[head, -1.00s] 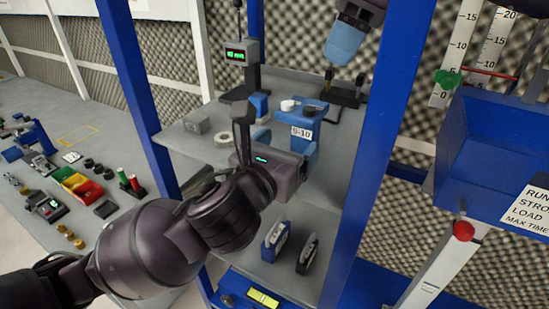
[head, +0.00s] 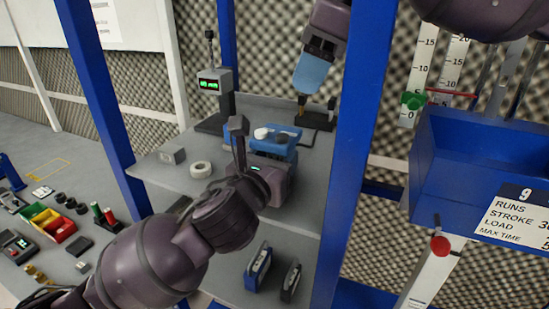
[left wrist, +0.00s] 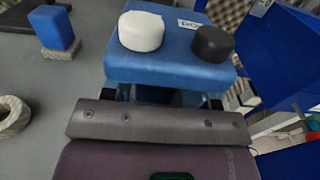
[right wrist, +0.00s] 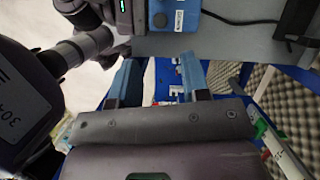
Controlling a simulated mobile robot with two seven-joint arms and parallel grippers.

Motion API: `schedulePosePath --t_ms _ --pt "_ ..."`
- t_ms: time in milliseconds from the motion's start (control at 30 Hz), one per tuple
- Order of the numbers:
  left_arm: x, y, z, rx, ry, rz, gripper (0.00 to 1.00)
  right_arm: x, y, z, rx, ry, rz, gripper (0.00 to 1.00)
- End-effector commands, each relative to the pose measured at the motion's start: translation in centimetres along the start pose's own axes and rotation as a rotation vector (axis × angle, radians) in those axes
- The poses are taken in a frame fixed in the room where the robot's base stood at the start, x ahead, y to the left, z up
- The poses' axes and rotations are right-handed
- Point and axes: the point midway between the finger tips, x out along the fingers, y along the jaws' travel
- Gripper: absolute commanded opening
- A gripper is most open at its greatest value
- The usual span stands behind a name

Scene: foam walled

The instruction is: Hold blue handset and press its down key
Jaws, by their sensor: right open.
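The blue handset, as I read it, is the blue box (head: 283,151) with a white and a black round key, on the upper shelf. It is close in the left wrist view (left wrist: 165,66), with the white key (left wrist: 141,31) left and the black key (left wrist: 213,43) right. My left gripper (left wrist: 160,96) is right against its near side, its fingers reaching under the box. The box hides the fingertips, so their grip is unclear. My right gripper (right wrist: 160,75) is open and empty, blue fingers apart. In the head view its arm shows at the top right.
A tape roll (head: 201,169) and grey block (head: 172,155) lie left on the shelf (head: 160,178). A display on a post (head: 209,82) stands behind. Blue and dark units (head: 258,268) stand on the lower shelf. Blue posts (head: 345,150) flank it; a blue bin (head: 465,160) is right.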

Motion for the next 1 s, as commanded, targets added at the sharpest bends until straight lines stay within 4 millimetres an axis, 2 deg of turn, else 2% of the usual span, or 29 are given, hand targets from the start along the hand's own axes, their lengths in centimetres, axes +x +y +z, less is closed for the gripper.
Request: schedulePosePath --t_ms 33,200,400,500,1000 --pt "-0.01 0.0 -0.01 0.0 0.0 0.0 0.46 0.0 0.0 0.0 0.0 0.0 0.0 0.43" --pt "-0.02 0.0 -0.02 0.0 0.0 0.0 0.21 0.0 0.0 0.0 0.0 0.0 0.0 0.43" --pt "-0.02 0.0 -0.02 0.0 0.0 0.0 0.21 0.0 0.0 0.0 0.0 0.0 0.0 0.12" --pt "-0.02 0.0 -0.02 0.0 0.0 0.0 0.21 0.0 0.0 0.0 0.0 0.0 0.0 0.0" --pt "-0.02 0.0 -0.04 0.0 0.001 0.0 0.21 0.0 0.0 0.0 0.0 0.0 0.0 0.0"
